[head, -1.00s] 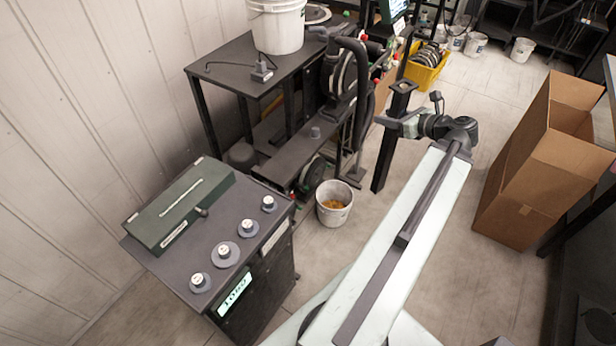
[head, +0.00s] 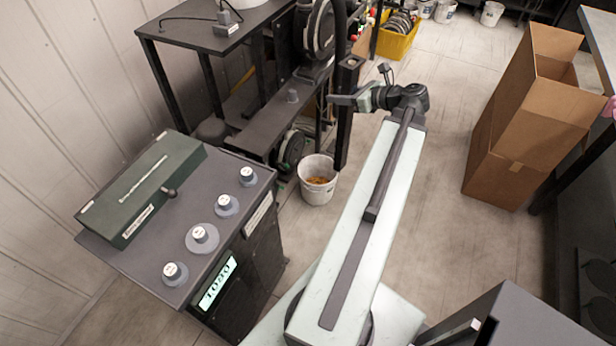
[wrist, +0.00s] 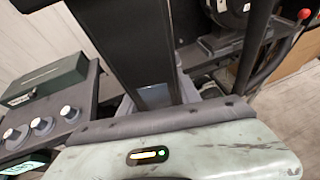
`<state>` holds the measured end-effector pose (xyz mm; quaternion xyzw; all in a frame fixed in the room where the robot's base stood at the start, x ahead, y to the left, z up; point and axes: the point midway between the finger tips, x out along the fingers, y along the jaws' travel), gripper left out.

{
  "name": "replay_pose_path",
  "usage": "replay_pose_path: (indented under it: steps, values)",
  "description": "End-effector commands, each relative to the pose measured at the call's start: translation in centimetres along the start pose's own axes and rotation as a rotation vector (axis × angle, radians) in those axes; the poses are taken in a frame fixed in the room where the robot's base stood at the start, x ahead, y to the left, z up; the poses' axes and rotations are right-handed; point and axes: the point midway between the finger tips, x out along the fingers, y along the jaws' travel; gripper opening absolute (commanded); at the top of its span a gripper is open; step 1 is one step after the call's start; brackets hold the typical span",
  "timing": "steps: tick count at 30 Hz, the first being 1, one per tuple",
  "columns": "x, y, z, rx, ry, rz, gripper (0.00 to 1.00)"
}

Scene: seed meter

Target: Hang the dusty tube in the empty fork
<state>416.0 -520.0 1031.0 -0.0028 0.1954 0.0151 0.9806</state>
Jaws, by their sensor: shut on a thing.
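A long dark square tube (head: 343,135) stands upright beside the machine frame in the head view. My gripper (head: 338,101) is shut on it, reaching from the right, and its lower end appears to hang near the white bucket. The tube fills the upper middle of the wrist view (wrist: 125,50), with a pale bluish patch near its lower end. I cannot make out dust on it. No empty fork can be told apart clearly; the tube and the machine's dark parts may hide it.
A dark machine frame (head: 252,138) with round drums stands behind the tube. A white bucket (head: 311,191) is on the floor below. A console with knobs (head: 230,235) is at left, a yellow crate (head: 397,45) behind, cardboard boxes (head: 522,125) at right. The floor between is clear.

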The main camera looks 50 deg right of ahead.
Motion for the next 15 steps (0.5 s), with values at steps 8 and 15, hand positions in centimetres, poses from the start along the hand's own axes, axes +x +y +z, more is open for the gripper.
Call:
replay_pose_path:
  steps: [8, 15]
  values:
    - [9.3, 1.4, -12.6, -0.032, -0.001, 0.077, 0.00]
    - [16.1, 2.9, -21.3, -0.059, -0.001, 0.143, 0.00]
